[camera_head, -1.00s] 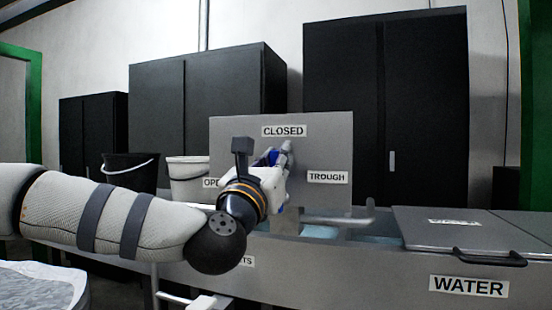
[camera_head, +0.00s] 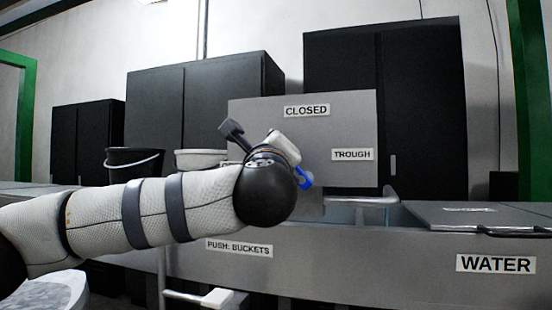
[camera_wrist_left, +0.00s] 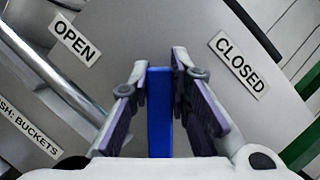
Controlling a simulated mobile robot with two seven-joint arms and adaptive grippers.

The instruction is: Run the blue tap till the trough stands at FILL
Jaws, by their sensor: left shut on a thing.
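My left gripper (camera_head: 300,170) is shut on the blue tap handle (camera_head: 304,179) in front of the grey panel (camera_head: 335,135). In the left wrist view the blue handle (camera_wrist_left: 160,110) stands between the fingers (camera_wrist_left: 158,78), between the OPEN label (camera_wrist_left: 75,39) and the CLOSED label (camera_wrist_left: 239,64). In the head view the CLOSED label (camera_head: 307,111) and TROUGH label (camera_head: 352,154) show; my wrist hides the panel's left part. The trough (camera_head: 405,222) is partly visible under a grey spout (camera_head: 370,200). No FILL mark or water level can be read. My right gripper is out of view.
A black bucket (camera_head: 134,170) and a white bucket (camera_head: 200,158) stand left of the panel. A handled lid (camera_head: 475,216) lies right of the trough, above the WATER label (camera_head: 495,264). A PUSH: BUCKETS label (camera_head: 239,248) is on the front. Dark cabinets (camera_head: 430,110) stand behind.

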